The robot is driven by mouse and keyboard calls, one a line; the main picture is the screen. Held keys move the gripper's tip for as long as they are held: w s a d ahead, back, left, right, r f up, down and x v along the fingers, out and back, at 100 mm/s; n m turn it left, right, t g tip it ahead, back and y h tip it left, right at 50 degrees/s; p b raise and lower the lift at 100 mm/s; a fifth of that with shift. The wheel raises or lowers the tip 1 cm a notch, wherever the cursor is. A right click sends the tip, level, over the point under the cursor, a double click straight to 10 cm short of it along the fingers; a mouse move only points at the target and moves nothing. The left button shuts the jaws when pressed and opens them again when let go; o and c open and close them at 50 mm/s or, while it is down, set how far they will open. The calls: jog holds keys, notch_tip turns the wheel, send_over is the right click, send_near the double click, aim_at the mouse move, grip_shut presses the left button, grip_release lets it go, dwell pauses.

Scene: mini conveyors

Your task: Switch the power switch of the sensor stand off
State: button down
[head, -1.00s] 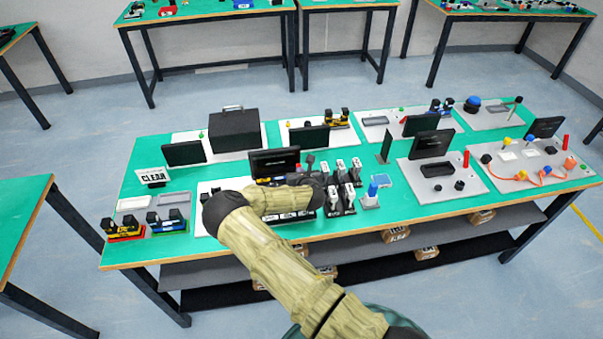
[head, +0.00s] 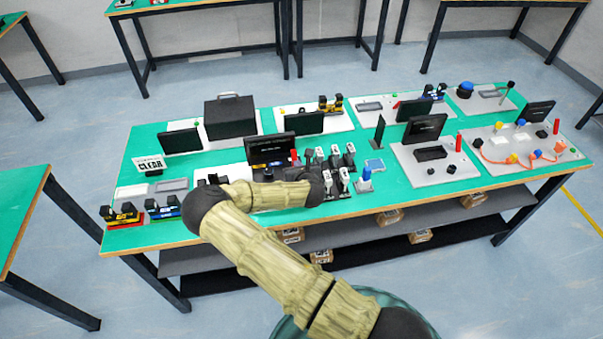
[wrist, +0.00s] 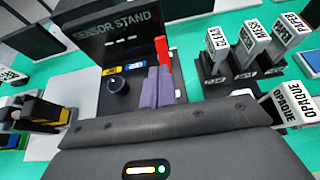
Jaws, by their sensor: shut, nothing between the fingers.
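The sensor stand (wrist: 112,38) is a dark unit with a screen lettered "SENSOR STAND", a black round knob (wrist: 118,86) and small yellow and blue blocks below the screen. In the head view its screen (head: 270,151) stands behind my arm. A red upright lever (wrist: 161,50) rises at the right of its base; it also shows in the head view (head: 294,156). I cannot tell for sure that it is the power switch. My gripper (wrist: 158,70) is shut and empty, its grey-purple fingers just in front of the red lever. Whether they touch it is unclear.
Several labelled white-headed pieces, one marked "OPAQUE" (wrist: 291,106), stand close on the right. A yellow-and-black piece (wrist: 45,110) is at the left. A blue post (head: 366,174) and other panels with screens (head: 425,129) stand farther right on the green table.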

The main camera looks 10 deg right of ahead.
jog(key=b+v, duration=0.1)
jog(key=v, duration=0.6)
jog(key=shift+r+b, duration=0.25)
jog(key=shift+b, duration=0.05)
jog(key=shift+w+d, duration=0.1)
jog(key=shift+d, duration=0.05)
jog(key=s+d+m+g+h, duration=0.45)
jog(key=s+d+m, duration=0.35)
jog(key=m, duration=1.1)
jog(key=s+a+r+m+g+y, duration=0.2)
jog(key=s+r+m, duration=0.6)
jog(key=s+a+r+m+g+y, duration=0.2)
jog(key=s+r+m+g, duration=0.1)
jog(key=s+r+m, duration=0.5)
jog(key=shift+s+a+m+g, duration=0.35)
jog(key=shift+a+m, duration=0.05)
jog(key=shift+m, duration=0.3)
